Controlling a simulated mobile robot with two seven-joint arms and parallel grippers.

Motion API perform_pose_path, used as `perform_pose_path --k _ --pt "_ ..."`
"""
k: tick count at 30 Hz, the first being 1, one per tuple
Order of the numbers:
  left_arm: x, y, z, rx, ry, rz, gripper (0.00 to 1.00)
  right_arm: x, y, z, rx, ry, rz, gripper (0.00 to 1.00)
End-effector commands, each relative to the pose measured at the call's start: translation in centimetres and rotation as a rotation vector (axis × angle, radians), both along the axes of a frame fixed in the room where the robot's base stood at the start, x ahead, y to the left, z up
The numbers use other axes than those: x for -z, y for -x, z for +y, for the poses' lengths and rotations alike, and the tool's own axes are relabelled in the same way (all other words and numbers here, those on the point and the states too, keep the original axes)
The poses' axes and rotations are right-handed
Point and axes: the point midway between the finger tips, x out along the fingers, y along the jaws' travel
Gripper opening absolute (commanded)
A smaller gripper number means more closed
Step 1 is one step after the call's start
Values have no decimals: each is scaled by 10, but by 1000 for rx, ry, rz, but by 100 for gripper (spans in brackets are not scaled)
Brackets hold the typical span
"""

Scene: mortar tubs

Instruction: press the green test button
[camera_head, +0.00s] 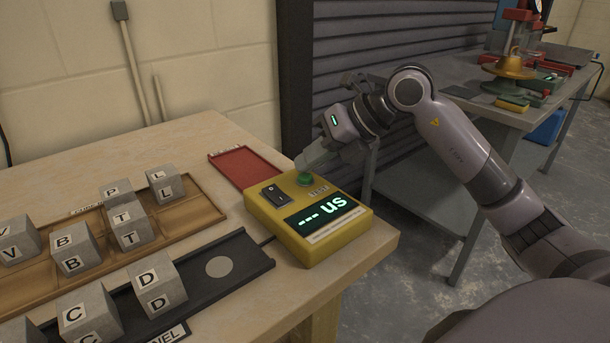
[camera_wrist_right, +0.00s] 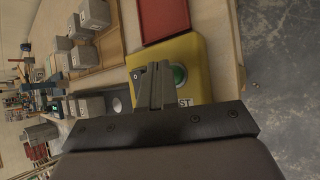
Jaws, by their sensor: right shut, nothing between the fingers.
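The yellow tester box (camera_head: 281,228) sits near the table's right corner. On its top are the round green test button (camera_head: 305,178), a black rocker switch and a display that reads "--- us" upside down. My right gripper (camera_head: 306,170) is shut and empty, with its fingertips close above the button. In the right wrist view the shut fingers (camera_wrist_right: 153,70) are just left of the green button (camera_wrist_right: 178,76) and partly overlap it. I cannot tell whether they touch it. The left gripper is not in view.
Several grey lettered cubes (camera_head: 75,247) stand in a wooden tray and on a black channel (camera_head: 232,259) left of the box. A red tray (camera_head: 238,165) lies behind the box. A grey workbench (camera_head: 430,166) stands at the right.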

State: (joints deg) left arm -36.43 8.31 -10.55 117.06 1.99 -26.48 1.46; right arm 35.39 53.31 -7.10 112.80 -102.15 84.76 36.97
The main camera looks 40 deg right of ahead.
Motion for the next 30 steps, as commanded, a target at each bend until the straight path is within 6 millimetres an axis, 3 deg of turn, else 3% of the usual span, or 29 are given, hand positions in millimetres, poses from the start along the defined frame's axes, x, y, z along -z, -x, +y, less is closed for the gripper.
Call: perform_pose_path --k 17,30 --pt "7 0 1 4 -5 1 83 8 0 0 -1 1 2 0" --pt "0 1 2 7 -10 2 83 1 0 0 -1 1 2 0"
